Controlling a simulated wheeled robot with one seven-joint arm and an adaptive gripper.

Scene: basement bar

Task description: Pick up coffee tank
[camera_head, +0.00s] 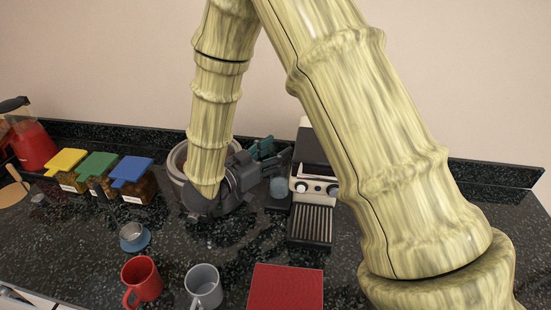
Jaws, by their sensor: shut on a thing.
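The coffee tank (279,187) looks like a small blue-grey translucent vessel just left of the coffee machine (312,222). My gripper (274,166) reaches in from the left, low over the counter, and is shut on the tank. The fingers and wrist cover part of the tank. I cannot tell whether its base touches the surface below. The coffee machine is black and silver, with knobs on its front and a ribbed drip tray. My forearm hides its right side.
A round pale container (178,158) stands behind my wrist. Colour-lidded jars (100,172) and a red pitcher (33,145) stand left.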

